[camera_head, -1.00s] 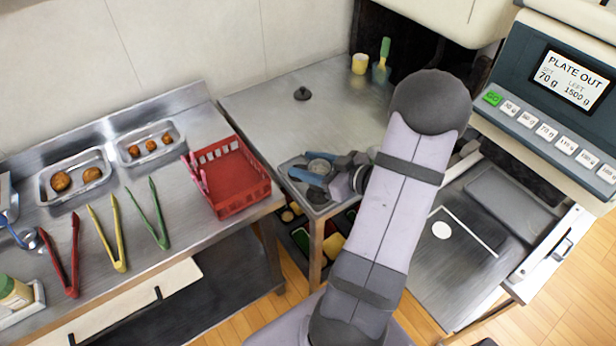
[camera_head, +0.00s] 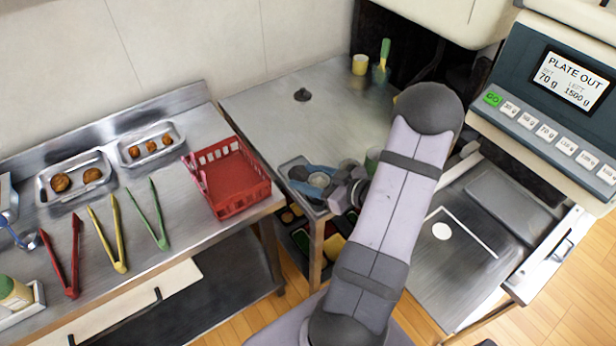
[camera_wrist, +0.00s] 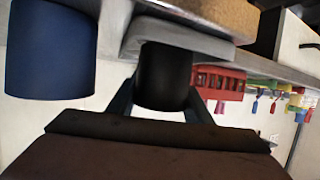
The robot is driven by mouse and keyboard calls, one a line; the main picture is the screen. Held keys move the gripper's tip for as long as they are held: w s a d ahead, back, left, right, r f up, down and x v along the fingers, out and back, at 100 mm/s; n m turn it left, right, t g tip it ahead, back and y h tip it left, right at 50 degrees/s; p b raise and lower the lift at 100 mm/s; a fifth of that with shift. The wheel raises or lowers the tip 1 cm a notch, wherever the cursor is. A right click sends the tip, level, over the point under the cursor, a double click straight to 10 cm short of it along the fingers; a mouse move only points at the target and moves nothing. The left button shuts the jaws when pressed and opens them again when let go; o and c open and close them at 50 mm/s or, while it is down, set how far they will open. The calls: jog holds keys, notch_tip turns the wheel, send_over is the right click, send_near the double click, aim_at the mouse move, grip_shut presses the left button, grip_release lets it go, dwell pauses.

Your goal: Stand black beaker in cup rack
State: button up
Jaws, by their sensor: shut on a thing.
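My gripper (camera_head: 316,180) is shut on the black beaker (camera_wrist: 165,76), which sits between its two fingers in the wrist view. The rack's grey edge (camera_wrist: 190,32) also shows in the wrist view, right against the beaker's far end. I cannot tell whether the beaker's base rests in the rack. A dark round spot (camera_head: 298,173) shows in the rack left of my gripper.
A dark blue cup (camera_wrist: 48,50) is beside the beaker in the wrist view. A red basket (camera_head: 228,178) stands left of the rack. A greenish cup (camera_head: 373,160) is partly hidden by my arm. The steel tabletop (camera_head: 290,125) behind the rack is mostly clear.

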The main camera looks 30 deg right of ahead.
jog(key=shift+f, duration=0.2)
jog(key=o, duration=1.1)
jog(key=shift+r, duration=0.15)
jog(key=shift+r, duration=0.2)
jog(key=shift+s+d, duration=0.15)
jog(key=shift+s, duration=0.2)
jog(key=v, duration=1.1)
jog(key=shift+b, duration=0.4)
jog(key=shift+r, duration=0.1)
